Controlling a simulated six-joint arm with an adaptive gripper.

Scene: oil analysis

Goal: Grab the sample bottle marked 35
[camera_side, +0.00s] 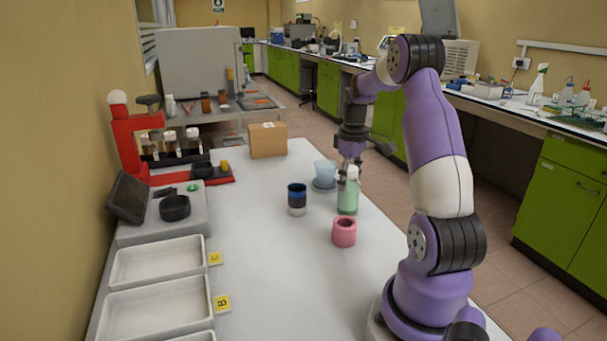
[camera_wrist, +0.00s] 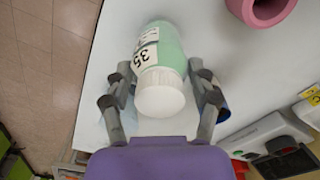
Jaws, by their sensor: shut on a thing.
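The sample bottle marked 35 (camera_wrist: 157,62) is pale green with a white cap and a white label reading 35 in the wrist view. In the side view the bottle (camera_side: 348,196) stands upright on the white table. My gripper (camera_wrist: 160,84) has one finger on each side of the bottle near its cap and is shut on it. In the side view my gripper (camera_side: 350,165) comes down from above onto the bottle's top. The fingertips are partly hidden there. I cannot tell whether the bottle's base touches the table.
A pink ring-shaped holder (camera_side: 344,232) stands in front of the bottle. A dark blue cup (camera_side: 297,197) is to its left, and a light blue beaker (camera_side: 325,172) is close behind. The table's middle front is clear.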

